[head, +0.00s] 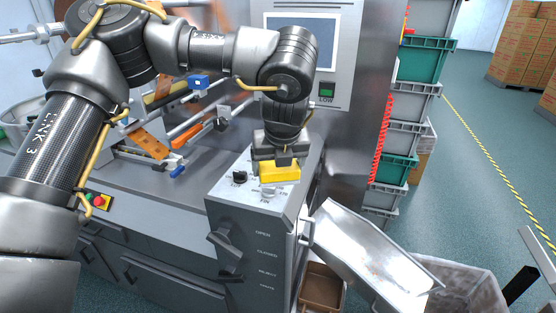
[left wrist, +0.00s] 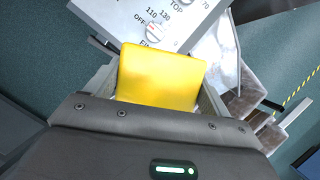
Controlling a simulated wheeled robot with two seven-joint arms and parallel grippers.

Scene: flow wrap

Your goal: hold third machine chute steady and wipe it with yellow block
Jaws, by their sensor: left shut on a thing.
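My left gripper (head: 279,164) is shut on the yellow block (head: 280,173). It holds the block over the top face of the grey control box, beside its dials. In the left wrist view the yellow block (left wrist: 162,77) fills the space between the fingers (left wrist: 158,92). I cannot tell whether the block touches the box. A metal chute (head: 372,252) slopes down to the right from the side of the machine, to the right of and below the block. Nothing holds the chute. My right gripper is not in view.
The control box (head: 250,235) has a lever on its front and dials on top. A screen panel (head: 300,45) stands behind the gripper. An open brown carton (head: 321,287) lies below the chute, and a greyish bin (head: 468,284) stands at its lower end. Stacked crates (head: 424,61) stand behind.

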